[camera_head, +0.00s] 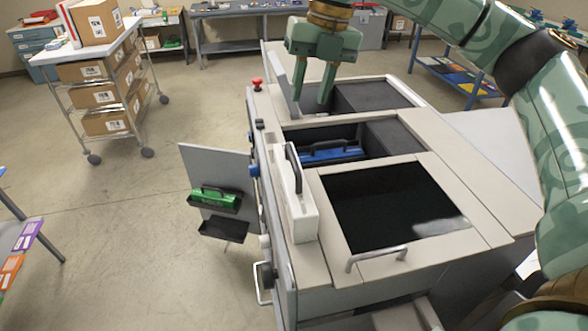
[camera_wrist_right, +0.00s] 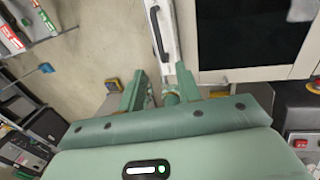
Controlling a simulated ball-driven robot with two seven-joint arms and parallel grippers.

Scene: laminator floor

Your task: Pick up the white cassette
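The white cassette (camera_head: 302,216), a narrow upright block with a black handle along its top, stands on the left edge of the pale machine top (camera_head: 323,267). It also shows in the right wrist view (camera_wrist_right: 168,18), just beyond the fingertips. My right gripper (camera_head: 312,98) is open and empty, pointing down over the far part of the machine, apart from the cassette in the head view. In its own wrist view the right gripper (camera_wrist_right: 161,88) has its two fingers spread, with the cassette's near end close to the right finger. My left gripper is not in view.
A blue cassette (camera_head: 331,152) lies in an open bay. A green cassette (camera_head: 213,196) sits in a holder on the open door (camera_head: 228,165); a black holder (camera_head: 222,229) is below. A red knob (camera_head: 257,83) stands at the far left edge. A box cart (camera_head: 100,95) is further left.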

